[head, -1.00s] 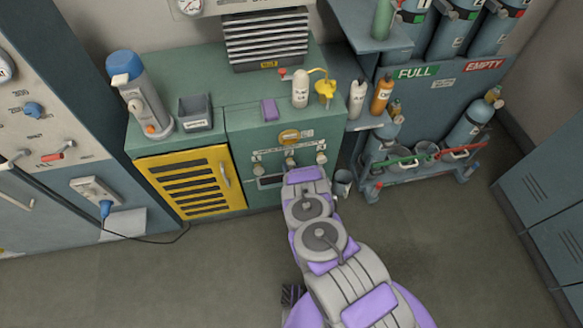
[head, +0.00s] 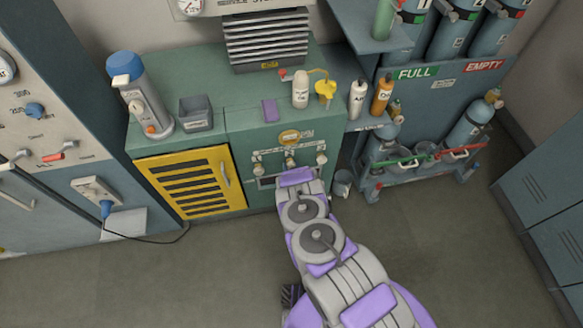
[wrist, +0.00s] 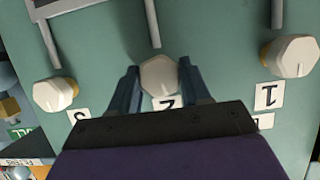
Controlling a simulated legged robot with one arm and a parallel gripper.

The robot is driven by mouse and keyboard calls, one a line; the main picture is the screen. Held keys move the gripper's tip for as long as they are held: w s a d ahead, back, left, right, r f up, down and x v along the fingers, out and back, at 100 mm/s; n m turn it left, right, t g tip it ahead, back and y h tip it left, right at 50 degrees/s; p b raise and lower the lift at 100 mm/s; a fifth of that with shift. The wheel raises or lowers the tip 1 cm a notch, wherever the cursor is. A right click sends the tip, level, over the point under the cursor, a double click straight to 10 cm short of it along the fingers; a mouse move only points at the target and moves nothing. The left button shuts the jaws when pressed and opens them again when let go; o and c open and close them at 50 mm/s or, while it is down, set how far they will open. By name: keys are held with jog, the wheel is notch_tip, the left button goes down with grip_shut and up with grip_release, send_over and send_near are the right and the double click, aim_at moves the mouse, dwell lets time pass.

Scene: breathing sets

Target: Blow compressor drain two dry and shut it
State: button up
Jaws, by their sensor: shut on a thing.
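Three pale drain knobs sit in a row on the green compressor cabinet's front. In the wrist view the picture is upside down. The middle knob (wrist: 158,77) is above a label reading 2, partly hidden by my gripper. My gripper (wrist: 160,70) has its two blue-grey fingers shut on this knob, one on each side. The knob marked 1 (wrist: 290,56) is at right and the third knob (wrist: 55,94) at left, its label partly covered. In the head view the middle knob (head: 290,161) shows just beyond my wrist; my fingers are hidden there. Thin pipes lead to the knobs.
A grey bucket (head: 342,183) stands on the floor right of the cabinet. On the cabinet top (head: 235,116) are a purple block (head: 270,110), a grey bin (head: 195,113) and bottles. A gas bottle rack (head: 440,110) stands at right. The floor in front is open.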

jog(key=n+t+h+b, duration=0.1)
jog(key=n, duration=0.1)
jog(key=n+h+b, duration=0.1)
jog(key=n, duration=0.2)
jog(key=n+t+h+b, duration=0.1)
jog(key=n+h, duration=0.1)
jog(key=shift+s+a+f+n+t, duration=0.15)
jog(key=shift+a+f+n+t, duration=0.15)
jog(key=shift+a+n, duration=0.1)
jog(key=shift+r, duration=0.1)
dwell(0.4)
jog(key=o, duration=1.1)
jog(key=shift+c, duration=0.2)
